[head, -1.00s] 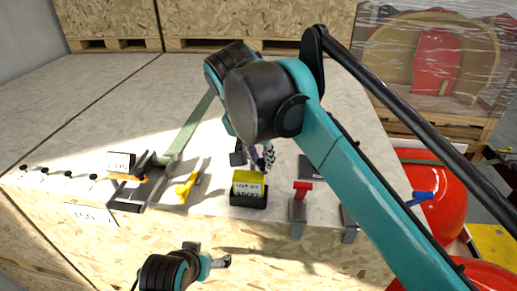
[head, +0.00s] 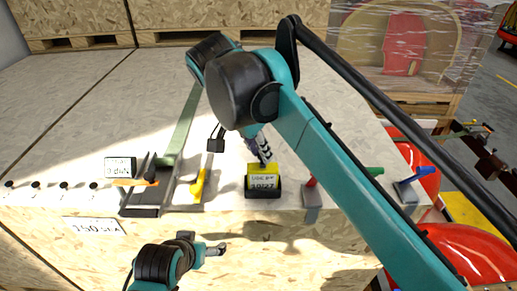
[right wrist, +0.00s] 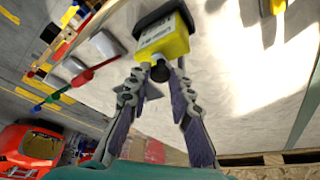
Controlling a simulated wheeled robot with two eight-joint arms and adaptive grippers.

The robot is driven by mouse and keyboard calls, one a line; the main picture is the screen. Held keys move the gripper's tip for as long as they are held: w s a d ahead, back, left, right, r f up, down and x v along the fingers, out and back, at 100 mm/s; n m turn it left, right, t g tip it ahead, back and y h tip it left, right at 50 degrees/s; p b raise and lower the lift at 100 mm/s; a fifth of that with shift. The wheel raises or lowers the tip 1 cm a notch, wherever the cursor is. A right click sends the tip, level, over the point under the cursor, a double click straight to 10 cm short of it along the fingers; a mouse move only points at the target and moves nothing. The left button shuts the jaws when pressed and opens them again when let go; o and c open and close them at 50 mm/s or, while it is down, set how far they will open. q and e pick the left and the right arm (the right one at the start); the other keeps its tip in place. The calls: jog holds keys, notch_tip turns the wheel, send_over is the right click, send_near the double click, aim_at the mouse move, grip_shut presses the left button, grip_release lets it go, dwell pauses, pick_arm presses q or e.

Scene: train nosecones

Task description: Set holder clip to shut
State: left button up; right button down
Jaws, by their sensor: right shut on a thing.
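A black holder with a yellow block (head: 262,170) and a "USE BY 10/27" label stands near the bench's front edge. In the right wrist view the yellow block (right wrist: 168,42) is just beyond my fingertips, with a dark round knob (right wrist: 160,70) on its near side. My right gripper (head: 265,152) points down at the block. In the right wrist view its fingers (right wrist: 160,74) close around the knob. I cannot tell for certain which part is the holder clip. My left gripper (head: 215,249) is low before the bench front, away from the holder; its finger gap is unclear.
Red (head: 310,184), green (head: 374,171) and blue (head: 412,174) handles stand right of the holder. A yellow handle (head: 197,184), a long green bar (head: 181,130) and a small display (head: 118,167) are left. Bare bench lies behind.

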jog(key=shift+f, duration=0.1)
jog(key=c, duration=1.5)
grip_release()
jog(key=shift+c, duration=0.2)
jog(key=shift+o, duration=1)
jog(key=shift+w+d, duration=0.15)
jog(key=shift+w, duration=0.05)
jog(key=shift+s+r, duration=0.15)
jog(key=shift+r, duration=0.1)
jog(key=v, duration=1.1)
jog(key=shift+r, duration=0.15)
